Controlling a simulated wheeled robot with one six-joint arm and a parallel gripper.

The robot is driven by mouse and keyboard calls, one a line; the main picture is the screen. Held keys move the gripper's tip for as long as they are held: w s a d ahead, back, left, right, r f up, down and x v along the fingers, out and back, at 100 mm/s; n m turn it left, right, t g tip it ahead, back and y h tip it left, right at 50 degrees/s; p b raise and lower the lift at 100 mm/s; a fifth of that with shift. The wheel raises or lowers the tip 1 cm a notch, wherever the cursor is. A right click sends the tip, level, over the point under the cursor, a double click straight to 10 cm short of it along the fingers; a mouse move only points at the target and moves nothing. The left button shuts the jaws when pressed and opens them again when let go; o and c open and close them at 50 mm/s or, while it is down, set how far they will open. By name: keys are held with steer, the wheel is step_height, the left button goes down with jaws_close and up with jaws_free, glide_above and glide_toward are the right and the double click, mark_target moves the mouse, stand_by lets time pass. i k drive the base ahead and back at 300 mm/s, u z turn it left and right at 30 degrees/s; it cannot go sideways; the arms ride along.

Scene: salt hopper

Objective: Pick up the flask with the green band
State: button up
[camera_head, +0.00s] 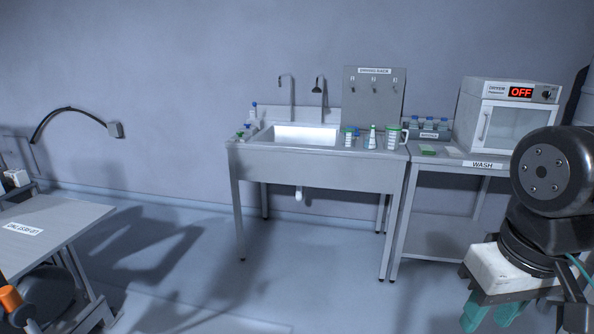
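Several small vessels stand on the right rim of the steel sink (255,150). A conical flask (371,140) is in the middle of them, with a darker band or liquid in its lower part. A narrow vessel (349,138) stands left of it and a handled jug (393,138) right of it; both have green at the top. The vessels are small, so I cannot tell for sure which band colour the flask has. My gripper (490,315) is at the lower right, its teal fingers apart and empty, well in front of the sink.
The wash table (475,160) adjoins the sink on the right. It holds an oven-like box (508,120) marked OFF, a rack of bottles (429,130) and a green item (427,150). A labelled table (50,215) stands at left. The floor before the sink is clear.

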mark_target(370, 142)
steer(key=i, duration=3.2)
steer(key=z, duration=3.15)
steer(key=k, duration=0.55)
steer(key=u, duration=0.95)
